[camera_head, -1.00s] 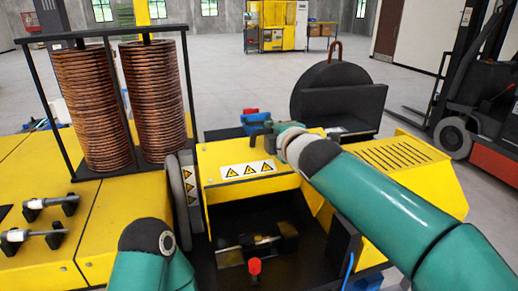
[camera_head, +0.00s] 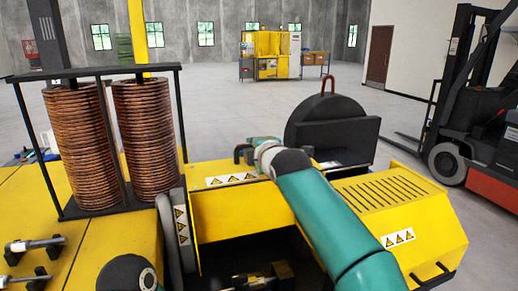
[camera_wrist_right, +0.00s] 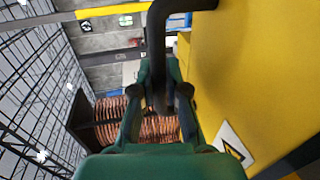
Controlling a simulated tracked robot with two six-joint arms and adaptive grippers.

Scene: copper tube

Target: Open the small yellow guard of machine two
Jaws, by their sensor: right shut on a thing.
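The small yellow guard (camera_head: 240,212) stands tilted up over a dark opening in the machine, with warning triangles near its top edge. My right gripper (camera_head: 250,152) is at the guard's top edge, at its black handle (camera_head: 238,153). In the right wrist view, the green fingers of my right gripper (camera_wrist_right: 160,95) are shut around the black bent handle bar (camera_wrist_right: 158,50), beside the yellow guard surface (camera_wrist_right: 245,75). My right arm covers the guard's right end. My left gripper is out of view; only part of my left arm shows at the bottom.
Copper coils (camera_head: 145,135) in a black frame stand at the left. A slatted yellow cover (camera_head: 395,200) lies to the right, with a black round housing (camera_head: 333,125) behind. A forklift (camera_head: 470,140) stands farther right. The dark opening (camera_head: 255,255) is below the guard.

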